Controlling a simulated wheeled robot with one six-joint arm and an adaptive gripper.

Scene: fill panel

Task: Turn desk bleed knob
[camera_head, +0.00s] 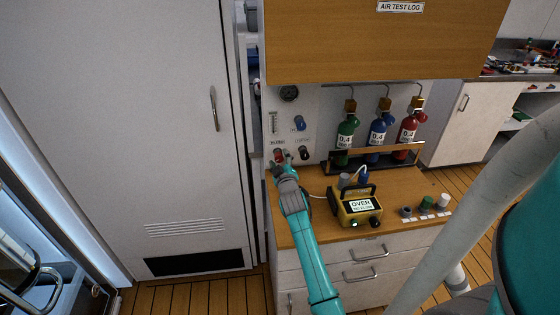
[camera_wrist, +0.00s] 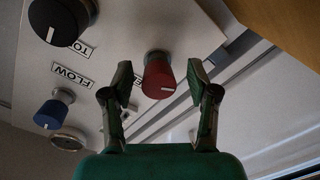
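The panel (camera_head: 285,110) behind the desk carries a red knob (camera_head: 278,153), which shows in the wrist view (camera_wrist: 158,75) with a white mark on its face. Its label is mostly hidden, so I cannot read whether it says bleed. My gripper (camera_head: 281,161) is at the red knob in the head view. In the wrist view my gripper (camera_wrist: 160,82) is open, with one finger on each side of the red knob and gaps visible on both sides.
A blue knob (camera_head: 299,123) and a black knob (camera_head: 304,153) sit near on the panel. A yellow meter (camera_head: 357,207) reading "OVER" stands on the desk (camera_head: 310,225). Green, blue and red cylinders (camera_head: 377,132) stand behind. A tall white door (camera_head: 150,120) is at left.

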